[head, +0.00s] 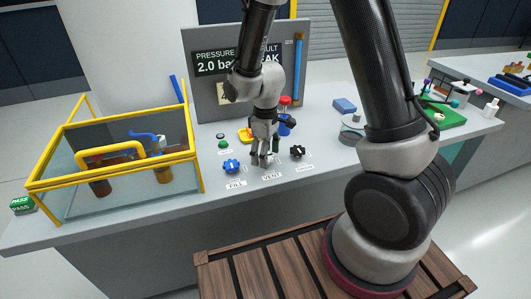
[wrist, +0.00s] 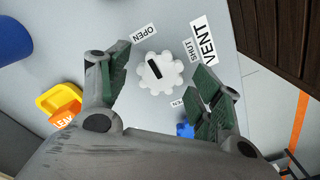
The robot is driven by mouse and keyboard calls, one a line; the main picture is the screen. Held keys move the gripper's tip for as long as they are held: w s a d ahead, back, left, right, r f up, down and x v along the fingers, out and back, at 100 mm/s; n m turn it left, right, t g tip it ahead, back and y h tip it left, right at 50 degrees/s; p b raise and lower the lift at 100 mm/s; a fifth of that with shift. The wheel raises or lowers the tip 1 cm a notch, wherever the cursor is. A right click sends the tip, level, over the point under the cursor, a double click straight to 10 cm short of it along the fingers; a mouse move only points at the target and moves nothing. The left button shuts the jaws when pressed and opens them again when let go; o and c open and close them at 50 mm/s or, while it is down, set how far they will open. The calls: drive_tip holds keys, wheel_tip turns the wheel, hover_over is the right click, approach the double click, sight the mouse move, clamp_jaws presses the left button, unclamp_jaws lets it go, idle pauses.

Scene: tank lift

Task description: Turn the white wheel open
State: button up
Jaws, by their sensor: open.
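The white wheel (wrist: 172,72), scalloped with a black bar on its face, lies between my gripper's fingers in the wrist view. The bar slants, its upper end pointing toward the upper left. An OPEN label (wrist: 145,32) is above left of the wheel; SHUT (wrist: 191,50) and VENT (wrist: 208,44) labels are to its right. My gripper (head: 264,162) is open and points down over the VENT spot, with a finger on either side of the wheel. In the head view the fingers mostly hide the wheel. I cannot tell whether they touch it.
A blue wheel (head: 231,166) stands left of my gripper and a black wheel (head: 297,151) right. A yellow-framed glass tank (head: 115,165) is at the left. A display panel (head: 215,65) rises behind. A yellow tray (wrist: 53,98) with a LEAK tag (wrist: 64,121) lies nearby.

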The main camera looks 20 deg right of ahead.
wheel_tip(320, 180, up, 12)
idle(0.6)
drive_tip(key=s+d+r+m+t, duration=0.2)
drive_tip(key=s+d+r+m, duration=0.2)
drive_tip(key=s+d+r, duration=0.3)
drive_tip(key=s+d+r+m+t, duration=0.2)
drive_tip(key=s+d+r+m, duration=0.3)
drive_tip(key=s+d+r, duration=0.3)
drive_tip(key=s, duration=0.4)
drive_tip(key=shift+r, duration=0.2)
drive_tip(key=shift+s, duration=0.1)
idle(1.2)
